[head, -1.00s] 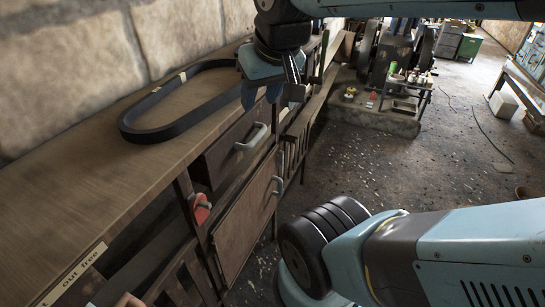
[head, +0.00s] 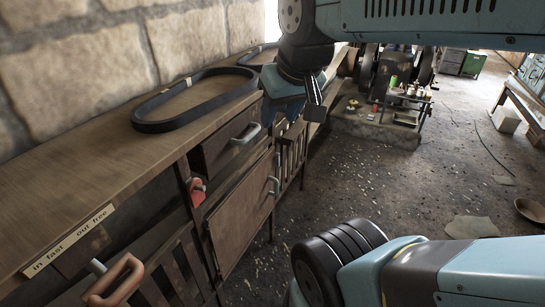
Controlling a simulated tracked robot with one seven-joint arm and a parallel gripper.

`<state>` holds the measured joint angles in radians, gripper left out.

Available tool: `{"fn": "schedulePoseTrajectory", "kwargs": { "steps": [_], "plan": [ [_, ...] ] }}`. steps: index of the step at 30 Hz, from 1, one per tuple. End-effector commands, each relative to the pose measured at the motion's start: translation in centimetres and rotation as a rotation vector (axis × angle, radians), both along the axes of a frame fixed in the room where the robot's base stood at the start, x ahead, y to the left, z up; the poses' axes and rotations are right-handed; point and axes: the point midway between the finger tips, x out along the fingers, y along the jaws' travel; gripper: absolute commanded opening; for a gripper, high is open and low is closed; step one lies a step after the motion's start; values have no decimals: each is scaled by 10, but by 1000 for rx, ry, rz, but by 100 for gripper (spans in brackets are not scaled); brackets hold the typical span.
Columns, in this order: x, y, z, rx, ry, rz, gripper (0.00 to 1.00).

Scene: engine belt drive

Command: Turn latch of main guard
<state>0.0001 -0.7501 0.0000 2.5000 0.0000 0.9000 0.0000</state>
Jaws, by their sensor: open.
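A red latch-like piece (head: 197,191) sits on the bench front, left of a brown door panel (head: 240,225) with a grey handle (head: 275,186). A brownish-orange handle (head: 118,280) with a pale pin shows at the lower left, below a label (head: 70,240) reading "in fast" and "out free". I cannot tell which of these is the main guard's latch. My gripper (head: 302,106) is open and empty-looking, beyond and to the right of the red piece, near the bench's front edge. It is apart from both pieces; its far finger is partly hidden.
A black belt loop (head: 165,126) lies on the wooden bench top (head: 110,165) against the stone wall. A drawer with a grey handle (head: 247,134) is below. Slatted panels flank the door. Machinery (head: 395,75) stands behind; the floor (head: 400,180) at right is mostly clear.

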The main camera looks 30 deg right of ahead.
Motion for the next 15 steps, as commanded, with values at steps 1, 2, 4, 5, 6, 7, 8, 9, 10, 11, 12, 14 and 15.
{"fn": "schedulePoseTrajectory", "kwargs": {
  "steps": [1, 2, 4, 5, 6, 7, 8, 9, 10, 11, 12, 14, 15],
  "plan": [
    [0, 0, 0, 0, 0, 0, 44],
    [0, 0, 0, 0, 0, 0, 44],
    [0, 0, 0, 0, 0, 0, 44],
    [0, 0, 0, 0, 1, -1, 44],
    [1, 0, 0, 3, 5, -4, 44],
    [2, 0, 0, 7, 9, -7, 44],
    [4, 0, -1, 12, 15, -12, 44],
    [7, 0, -2, 21, 28, -20, 44],
    [10, 0, -3, 29, 39, -28, 44],
    [13, 1, -4, 38, 53, -37, 44],
    [18, -2, -6, 56, 75, -56, 44],
    [27, -2, -9, 86, 111, -83, 44],
    [34, -3, -12, 107, 137, -104, 44]
  ]
}}
